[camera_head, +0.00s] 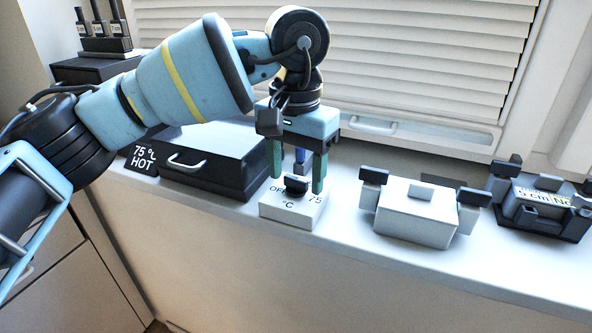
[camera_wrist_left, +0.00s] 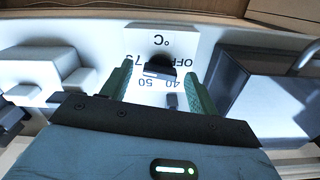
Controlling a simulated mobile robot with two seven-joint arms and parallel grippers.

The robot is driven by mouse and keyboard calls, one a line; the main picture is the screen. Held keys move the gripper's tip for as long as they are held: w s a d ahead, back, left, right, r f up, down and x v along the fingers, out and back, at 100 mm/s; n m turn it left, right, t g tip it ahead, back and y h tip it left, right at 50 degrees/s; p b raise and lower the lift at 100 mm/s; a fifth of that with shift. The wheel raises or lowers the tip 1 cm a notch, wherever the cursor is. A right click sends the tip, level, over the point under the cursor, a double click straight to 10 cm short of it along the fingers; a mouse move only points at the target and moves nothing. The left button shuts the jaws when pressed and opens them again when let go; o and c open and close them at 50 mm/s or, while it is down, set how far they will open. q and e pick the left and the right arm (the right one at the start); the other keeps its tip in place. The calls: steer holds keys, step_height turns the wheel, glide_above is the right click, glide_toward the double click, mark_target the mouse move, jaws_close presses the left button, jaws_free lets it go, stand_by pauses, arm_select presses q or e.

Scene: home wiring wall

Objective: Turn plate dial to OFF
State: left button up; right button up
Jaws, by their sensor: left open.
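The plate dial is a black knob (camera_head: 296,185) on a small white box (camera_head: 292,212) marked OFF, 75 and °C. The box stands on the white counter. My left gripper (camera_head: 297,182) points down over the dial with its two green fingers apart, one on each side of the knob. In the left wrist view the knob (camera_wrist_left: 160,66) shows between the fingertips (camera_wrist_left: 158,80), with gaps on both sides. The labels OFF, 40 and 50 also show there, upside down. Which mark the knob points to cannot be told. My right gripper is not in view.
A dark box with a handle (camera_head: 215,170) and a 75 °C HOT sign (camera_head: 141,158) stand left of the dial. A white box with grey side blocks (camera_head: 415,212) and a dark fixture (camera_head: 540,210) stand to the right. Window blinds (camera_head: 420,60) rise behind.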

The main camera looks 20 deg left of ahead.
arm_select(q)
steer(key=shift+f, duration=0.1)
steer(key=c, duration=1)
